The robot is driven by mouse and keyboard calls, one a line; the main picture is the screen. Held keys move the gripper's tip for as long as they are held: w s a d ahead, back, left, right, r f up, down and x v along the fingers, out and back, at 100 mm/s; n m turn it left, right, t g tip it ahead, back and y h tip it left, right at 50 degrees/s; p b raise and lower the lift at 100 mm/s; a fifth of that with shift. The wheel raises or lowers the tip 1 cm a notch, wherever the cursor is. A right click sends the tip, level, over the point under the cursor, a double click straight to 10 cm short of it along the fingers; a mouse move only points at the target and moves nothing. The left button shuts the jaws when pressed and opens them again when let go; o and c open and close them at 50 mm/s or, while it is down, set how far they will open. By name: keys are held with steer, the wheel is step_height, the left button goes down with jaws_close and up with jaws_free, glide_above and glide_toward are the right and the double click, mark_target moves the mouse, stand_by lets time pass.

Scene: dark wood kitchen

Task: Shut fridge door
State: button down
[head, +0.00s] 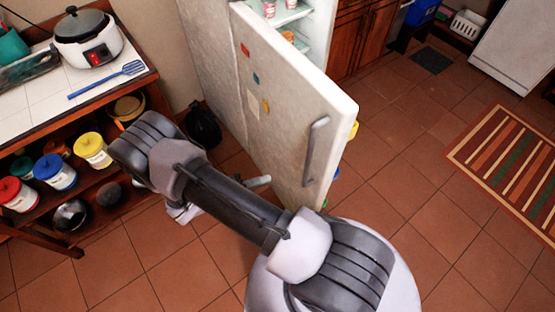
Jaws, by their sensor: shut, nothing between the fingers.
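The fridge door (285,110) is white and stands wide open, swung out toward me from the fridge body (195,45). Its outer face shows a grey vertical handle (315,150) near the free edge, plus small magnets and a paper note. The inner side of the door faces right, away from me; coloured items peek past its edge. My gripper (261,182) is mostly hidden behind my arm. Only a grey end piece shows, on the outer-face side of the door, low and near it. I cannot tell whether it touches the door. It appears shut and empty.
The fridge interior (290,14) shows shelves with small containers. At left, a wooden shelf unit (90,110) holds a rice cooker (88,42), a blue spatula (107,79) and jars. A dark bag (203,126) lies beside the fridge. Tiled floor at right is clear up to a striped rug (510,165).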

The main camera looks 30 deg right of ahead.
steer(key=d+f+n+b, duration=0.1)
steer(key=d+f+b, duration=0.3)
steer(key=d, duration=1)
steer(key=shift+s, duration=0.15)
steer(key=shift+t, duration=0.3)
